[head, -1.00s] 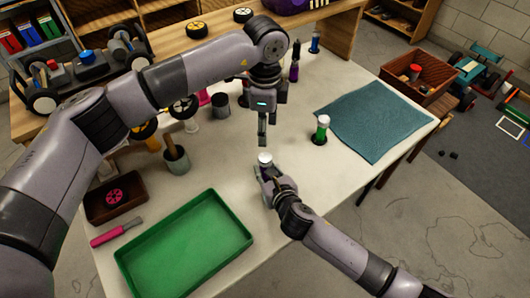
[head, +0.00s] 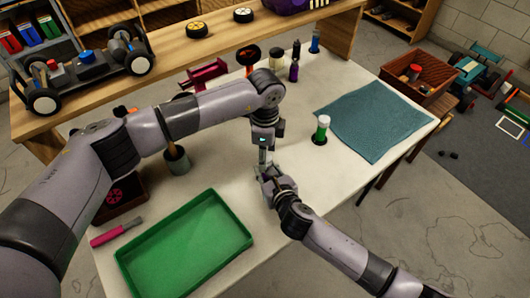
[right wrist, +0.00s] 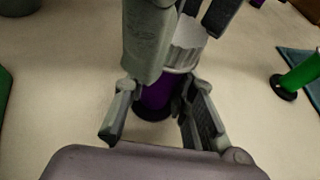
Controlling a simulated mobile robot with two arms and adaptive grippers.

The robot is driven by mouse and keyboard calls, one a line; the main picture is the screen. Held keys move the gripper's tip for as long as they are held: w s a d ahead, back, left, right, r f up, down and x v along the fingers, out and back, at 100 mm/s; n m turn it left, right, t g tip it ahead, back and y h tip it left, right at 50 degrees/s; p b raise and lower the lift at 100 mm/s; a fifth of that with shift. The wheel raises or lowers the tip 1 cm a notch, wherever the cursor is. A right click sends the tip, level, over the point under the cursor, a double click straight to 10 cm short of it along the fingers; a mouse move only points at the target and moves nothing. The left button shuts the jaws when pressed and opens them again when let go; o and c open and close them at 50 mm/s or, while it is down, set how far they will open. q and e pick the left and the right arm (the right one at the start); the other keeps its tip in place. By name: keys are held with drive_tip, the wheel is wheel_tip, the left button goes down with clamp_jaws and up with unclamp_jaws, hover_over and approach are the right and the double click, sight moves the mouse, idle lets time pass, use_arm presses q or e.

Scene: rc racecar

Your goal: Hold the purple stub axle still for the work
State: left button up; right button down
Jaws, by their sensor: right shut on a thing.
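The purple stub axle (right wrist: 156,96) stands upright on its dark round base on the table, with a white ribbed cap (right wrist: 187,48) on top. My right gripper (right wrist: 161,98) is shut on the axle, one finger on each side, low down near the tabletop. In the head view my right gripper (head: 265,171) hides most of the axle. My left gripper (head: 264,150) points down from above at the axle's top. In the right wrist view its fingers are around the cap, but whether they press on it is unclear.
A green stub axle (head: 321,130) with a white top stands to the right, near a teal cloth (head: 372,120). A green tray (head: 185,245) lies at the front left. The table between the green axle and grippers is clear.

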use_arm(q)
drive_tip(key=c, duration=1.1)
drive_tip(key=shift+c, duration=0.2)
